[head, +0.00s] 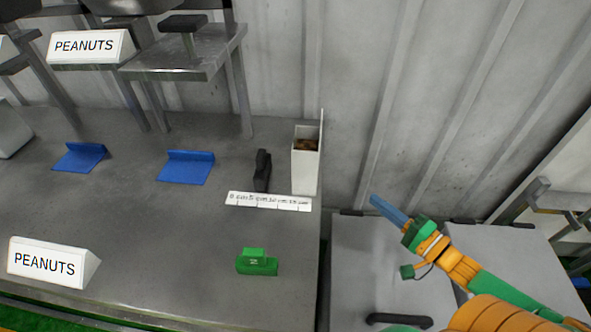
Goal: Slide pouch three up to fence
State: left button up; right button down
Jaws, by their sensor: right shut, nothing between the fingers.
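I cannot pick out a pouch marked three. A white open-topped box (305,172) with brown contents stands upright near the right edge of the grey table, against a thin upright white panel. Two blue angled pieces, a left one (80,157) and a right one (186,167), lie farther left; which thing is the fence is not clear. My right gripper (377,202) has long blue fingers, shut and empty, pointing up and left. It is off the table's right side, apart from the box. My left gripper is not in view.
A white ruler strip (268,201) lies before the box, with a black object (262,171) behind it. A small green marked block (257,263) and a PEANUTS sign (50,262) stand nearer. A grey raised shelf (190,57) stands at the back. The table's middle is clear.

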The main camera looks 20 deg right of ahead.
aim_at(301, 175)
jog(key=w+a+r, duration=0.1)
jog(key=w+a, duration=0.6)
jog(key=w, duration=0.4)
jog(key=shift+w, duration=0.25)
jog(key=shift+r, duration=0.1)
jog(key=w+a, duration=0.1)
jog(key=a, duration=0.1)
jog(key=w+a, duration=0.1)
jog(key=a, duration=0.1)
jog(key=w+a, duration=0.1)
jog(key=a, duration=0.1)
jog(key=shift+w+p, duration=0.3)
jog(key=shift+w, duration=0.05)
